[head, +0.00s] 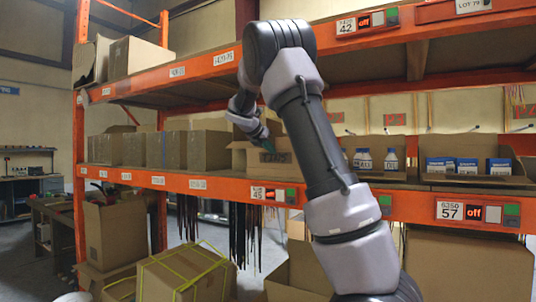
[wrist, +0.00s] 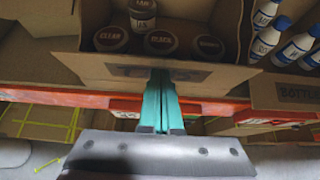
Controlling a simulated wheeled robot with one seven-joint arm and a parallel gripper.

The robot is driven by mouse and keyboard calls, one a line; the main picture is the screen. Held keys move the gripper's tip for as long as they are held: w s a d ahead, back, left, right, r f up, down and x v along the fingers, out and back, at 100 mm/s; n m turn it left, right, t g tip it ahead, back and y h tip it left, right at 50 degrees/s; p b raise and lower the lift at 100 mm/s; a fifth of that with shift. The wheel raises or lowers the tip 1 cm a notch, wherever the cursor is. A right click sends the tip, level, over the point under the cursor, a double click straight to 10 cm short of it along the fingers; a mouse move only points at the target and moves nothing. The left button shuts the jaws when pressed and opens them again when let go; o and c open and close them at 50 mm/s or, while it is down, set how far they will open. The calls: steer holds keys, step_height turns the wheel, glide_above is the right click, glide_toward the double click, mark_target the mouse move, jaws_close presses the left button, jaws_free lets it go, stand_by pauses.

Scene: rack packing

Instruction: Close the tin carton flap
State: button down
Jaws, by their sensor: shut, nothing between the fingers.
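The tin carton (head: 240,157) stands on the middle shelf, with a partly legible dark label on its front. In the wrist view the tin carton (wrist: 100,65) is open at the top, and several round tins (wrist: 110,38) with labels such as CLEAR and BLACK show inside. Cardboard panels stand at its sides; I cannot tell which one is the flap. My gripper (wrist: 160,74) has teal fingers, shut and empty, with the tips in front of the carton's labelled front panel. I cannot tell whether they touch it. In the head view my gripper (head: 264,137) is small, just above the carton front, partly behind my arm.
To the right stand an open carton of bottles (head: 378,160) and a carton of blue-labelled items (head: 467,166). Closed brown boxes (head: 205,150) fill the shelf to the left. The orange shelf beam (head: 225,187) runs below, and the upper shelf (head: 200,70) hangs above.

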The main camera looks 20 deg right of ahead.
steer(key=shift+w+d+r, duration=0.35)
steer(key=shift+w+d, duration=0.15)
steer(key=shift+d, duration=0.1)
stand_by(0.3)
steer(key=shift+r, duration=0.15)
